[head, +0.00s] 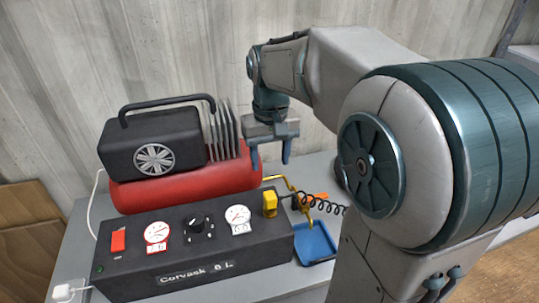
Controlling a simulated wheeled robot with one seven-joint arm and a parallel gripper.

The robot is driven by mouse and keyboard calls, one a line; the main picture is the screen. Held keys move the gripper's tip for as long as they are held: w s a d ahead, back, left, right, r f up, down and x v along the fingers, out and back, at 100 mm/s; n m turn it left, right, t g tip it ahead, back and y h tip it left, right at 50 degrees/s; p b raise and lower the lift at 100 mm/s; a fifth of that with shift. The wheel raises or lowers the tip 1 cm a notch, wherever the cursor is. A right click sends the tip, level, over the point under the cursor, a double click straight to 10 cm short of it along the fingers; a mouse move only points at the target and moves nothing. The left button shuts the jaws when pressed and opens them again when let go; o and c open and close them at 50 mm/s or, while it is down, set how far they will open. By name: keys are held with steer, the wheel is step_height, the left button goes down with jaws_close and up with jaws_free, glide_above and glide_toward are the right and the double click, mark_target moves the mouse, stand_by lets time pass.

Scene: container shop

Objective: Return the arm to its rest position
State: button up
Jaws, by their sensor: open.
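My gripper (270,160) hangs at the end of my arm (345,55), its fingers pointing down. The two blue fingers are apart with nothing between them. It is in the air, near the right end of a red tank (185,187) with a black motor unit (155,142) and grey fins (220,130). My arm reaches in from the right of the view and hides part of the table behind it.
A black control box (190,245) with a red switch, a knob and two gauges stands at the front of the grey table (235,293). A yellow fitting (270,203) with a coiled black cable (315,203) sits at its right end. A blue tray (315,243) lies beside it.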

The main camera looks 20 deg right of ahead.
steer(key=shift+r, duration=0.25)
steer(key=shift+s, duration=0.1)
steer(key=s+f+t, duration=0.3)
steer(key=s+f, duration=0.2)
steer(key=s, duration=0.9)
steer(key=shift+a, duration=0.15)
